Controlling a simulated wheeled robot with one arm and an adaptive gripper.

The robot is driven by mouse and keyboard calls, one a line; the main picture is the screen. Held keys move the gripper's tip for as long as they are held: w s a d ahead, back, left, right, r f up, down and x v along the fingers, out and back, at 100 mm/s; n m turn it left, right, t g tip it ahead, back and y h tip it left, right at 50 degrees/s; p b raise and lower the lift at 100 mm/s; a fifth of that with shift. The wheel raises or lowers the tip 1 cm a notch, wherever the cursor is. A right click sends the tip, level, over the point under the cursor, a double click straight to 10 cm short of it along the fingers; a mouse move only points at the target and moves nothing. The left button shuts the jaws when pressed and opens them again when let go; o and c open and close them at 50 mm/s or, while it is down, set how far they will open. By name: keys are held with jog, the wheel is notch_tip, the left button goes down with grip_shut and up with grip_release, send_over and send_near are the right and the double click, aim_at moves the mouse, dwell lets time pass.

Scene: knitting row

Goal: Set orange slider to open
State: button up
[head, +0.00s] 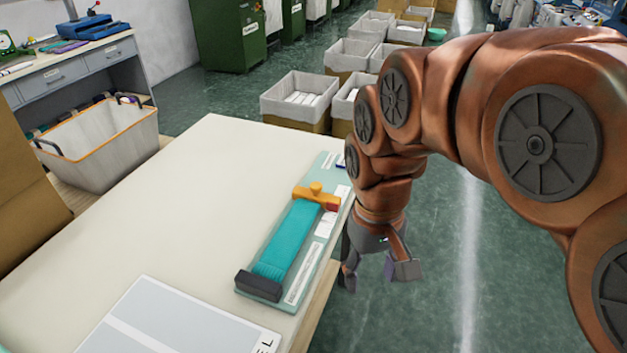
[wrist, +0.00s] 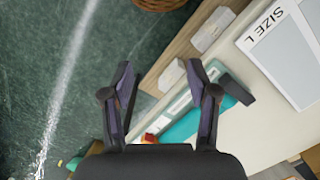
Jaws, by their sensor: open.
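The orange slider (head: 316,195) sits across the far end of a teal strip (head: 288,242) on a pale green board (head: 322,240) at the table's right edge. It has a round knob on top and a red tip on its right side. A dark grey block (head: 258,286) lies across the near end of the strip. White labels line the board, too small to read. My gripper (head: 376,272) hangs open and empty beyond the table's right edge, beside the board and apart from the slider. In the wrist view my open fingers (wrist: 159,68) partly cover the board; a small orange-red piece (wrist: 150,138) shows between them.
The cream table (head: 180,200) is mostly bare. A "SIZE L" sheet (head: 175,325) lies at its near end. A white bin (head: 100,145) stands at the left, and grey bins (head: 300,97) stand behind. Green floor is open at the right.

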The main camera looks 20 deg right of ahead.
jog(key=w+r+b, duration=0.2)
jog(key=w+b, duration=0.1)
jog(key=w, duration=1.5)
jog(key=n+t+b, duration=0.1)
jog(key=b, duration=0.1)
send_over(316, 185)
jog(key=f, duration=0.3)
jog(key=shift+s, duration=0.3)
jog(key=shift+w+f, duration=0.35)
jog(key=shift+w, duration=0.05)
jog(key=shift+f, duration=3.7)
grip_shut()
